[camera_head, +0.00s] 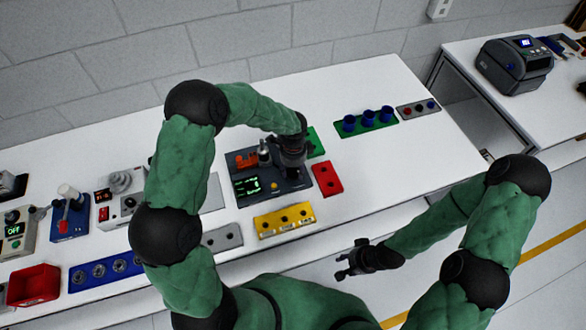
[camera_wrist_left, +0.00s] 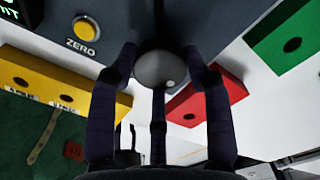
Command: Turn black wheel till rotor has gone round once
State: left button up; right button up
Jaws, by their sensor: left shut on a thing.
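The dark grey servo encoder unit (camera_head: 293,184) stands on the white table, with a lit green display (camera_head: 248,186) and a yellow ZERO button (camera_wrist_left: 86,28). An orange part (camera_head: 246,160) and an upright dark and silver cylinder (camera_head: 264,152) sit on top; I cannot tell whether that is the rotor. My left gripper (camera_head: 291,160) is over the unit's right part and hides the wheel from the head. In the left wrist view its fingers close around a round dark wheel (camera_wrist_left: 160,70) with a pale dot. My right gripper (camera_head: 350,264) is open and empty, off the table's front edge.
A yellow block (camera_head: 285,220) stands in front of the unit, a red block (camera_head: 327,180) to its right, and a green block (camera_head: 316,141) behind. A green rack (camera_head: 366,124) with blue cups stands further right.

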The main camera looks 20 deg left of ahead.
aim_at(294, 171)
pick_arm(q)
jog(key=shift+w, duration=0.1)
jog(key=o, duration=1.2)
jog(key=shift+d, duration=0.15)
jog(key=shift+c, duration=0.2)
notch_tip(294, 171, up, 12)
